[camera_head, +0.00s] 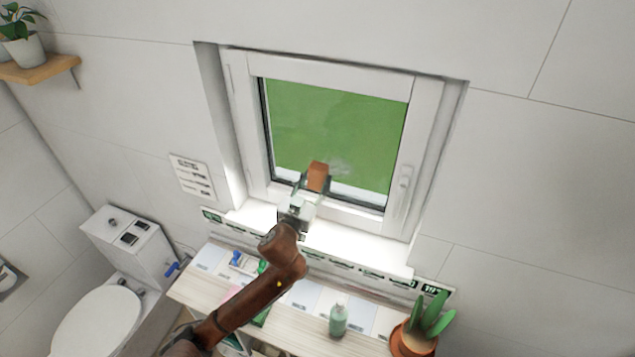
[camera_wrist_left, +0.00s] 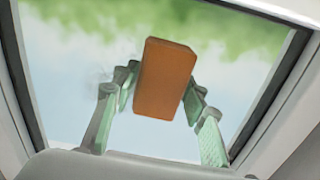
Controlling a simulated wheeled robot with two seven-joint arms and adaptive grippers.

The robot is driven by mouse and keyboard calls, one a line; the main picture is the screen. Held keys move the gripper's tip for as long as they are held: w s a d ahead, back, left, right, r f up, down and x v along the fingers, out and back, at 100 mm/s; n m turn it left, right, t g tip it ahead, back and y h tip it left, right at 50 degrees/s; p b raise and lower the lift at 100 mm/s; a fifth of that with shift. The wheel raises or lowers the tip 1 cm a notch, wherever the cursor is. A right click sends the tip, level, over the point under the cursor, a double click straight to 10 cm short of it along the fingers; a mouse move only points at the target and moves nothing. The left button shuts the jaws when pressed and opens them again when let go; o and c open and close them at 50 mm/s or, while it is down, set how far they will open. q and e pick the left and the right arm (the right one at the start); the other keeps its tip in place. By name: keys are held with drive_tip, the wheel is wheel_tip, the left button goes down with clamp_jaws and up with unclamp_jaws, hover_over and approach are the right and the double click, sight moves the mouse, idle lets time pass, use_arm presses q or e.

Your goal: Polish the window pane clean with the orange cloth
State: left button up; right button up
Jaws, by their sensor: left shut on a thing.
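The window pane (camera_head: 362,118) sits in a white frame on the wall, with green showing through it. A faint whitish smudge shows on the pane just right of the cloth. The orange cloth (camera_head: 318,176) looks like a folded block and is in front of the lower middle of the pane. My left gripper (camera_head: 308,184) is shut on the cloth. In the left wrist view the cloth (camera_wrist_left: 166,79) stands between the green finger pads, with the pane (camera_wrist_left: 80,55) behind it. I cannot tell whether the cloth touches the glass. My right gripper is out of view.
A white sill (camera_head: 345,240) runs below the window, and a window handle (camera_head: 404,184) is on the frame's right side. Below is a shelf with a green bottle (camera_head: 338,321) and a potted cactus (camera_head: 420,335). A toilet (camera_head: 98,318) stands at the lower left.

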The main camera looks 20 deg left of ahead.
sight(331, 170)
use_arm(q)
drive_tip(key=shift+w+d, duration=0.1)
drive_tip(key=shift+d, duration=2.5)
drive_tip(key=shift+w+d, duration=0.1)
drive_tip(key=shift+d, duration=1.05)
drive_tip(key=shift+w+d, duration=0.1)
drive_tip(key=shift+d, duration=1.7)
drive_tip(key=shift+r+p, duration=1.15)
drive_tip(key=shift+p, duration=0.05)
drive_tip(key=shift+a+f+p, duration=0.15)
drive_tip(key=shift+a+p, duration=0.4)
drive_tip(key=shift+a, duration=1.4)
drive_tip(key=shift+a+p, duration=0.35)
drive_tip(key=shift+a, duration=0.45)
drive_tip(key=shift+a+p, duration=0.35)
drive_tip(key=shift+a, duration=0.8)
